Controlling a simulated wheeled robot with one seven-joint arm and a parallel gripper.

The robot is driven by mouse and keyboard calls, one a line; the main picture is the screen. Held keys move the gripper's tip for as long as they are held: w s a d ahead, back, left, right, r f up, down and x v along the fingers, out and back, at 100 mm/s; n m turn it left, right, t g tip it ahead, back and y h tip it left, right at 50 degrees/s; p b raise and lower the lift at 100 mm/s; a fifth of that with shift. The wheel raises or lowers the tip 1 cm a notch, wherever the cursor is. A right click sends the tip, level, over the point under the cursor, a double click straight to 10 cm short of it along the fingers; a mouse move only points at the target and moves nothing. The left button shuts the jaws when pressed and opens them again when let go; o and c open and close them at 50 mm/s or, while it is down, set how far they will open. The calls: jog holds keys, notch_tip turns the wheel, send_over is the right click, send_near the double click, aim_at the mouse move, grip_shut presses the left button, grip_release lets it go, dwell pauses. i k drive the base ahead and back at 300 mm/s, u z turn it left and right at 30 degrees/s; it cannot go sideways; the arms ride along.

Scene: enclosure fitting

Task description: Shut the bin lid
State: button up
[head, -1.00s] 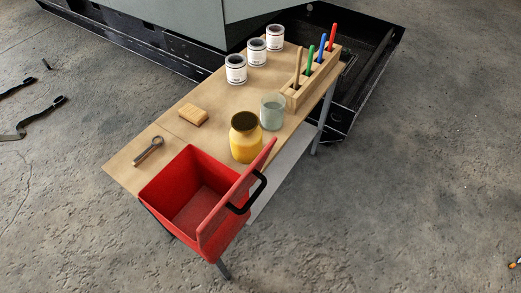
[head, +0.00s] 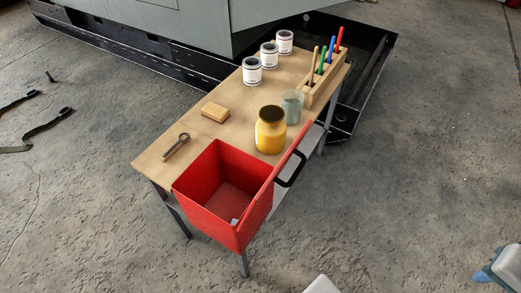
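The red bin (head: 207,209) stands at the near end of the wooden table, open at the top. Its red lid (head: 290,160) is open and stands up along the bin's right side, seen nearly edge-on. A black handle (head: 293,172) sticks out from the lid's outer, right-hand face. A small pale patch shows low inside the bin; I cannot tell what it is. My gripper's fingers are not in view, and nothing touches the lid.
The table (head: 222,136) holds a yellow jar (head: 270,134) close to the lid, a glass (head: 292,106), a sponge-like block (head: 215,112), a metal tool (head: 176,147), paint cans (head: 252,71) and a wooden rack (head: 322,84). Pale parts, probably mine, show at lower right. Floor right of the bin is clear.

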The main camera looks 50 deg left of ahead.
aim_at(272, 177)
jog(key=u, duration=3.4)
jog(key=k, duration=0.75)
jog(key=z, duration=1)
jog(key=i, duration=0.5)
